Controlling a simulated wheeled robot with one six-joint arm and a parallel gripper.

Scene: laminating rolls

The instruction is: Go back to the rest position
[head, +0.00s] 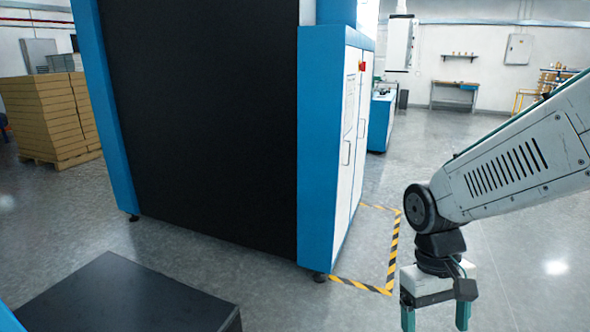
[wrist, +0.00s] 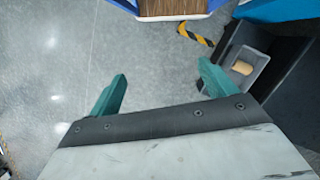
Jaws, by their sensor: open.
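My gripper (head: 435,316) hangs from the end of my white arm at the lower right of the head view, fingers pointing down. In the wrist view my gripper (wrist: 160,88) shows two teal fingers spread wide apart. Nothing is between them but the grey floor beyond. The gripper is open and empty, and apart from everything around it.
A large blue and black machine (head: 210,120) stands ahead, with yellow-black floor tape (head: 392,262) beside it. Stacked boxes (head: 50,112) stand at left. A black surface (head: 125,295) is at lower left. In the wrist view a grey bin (wrist: 247,68) holds a tan roll (wrist: 242,67).

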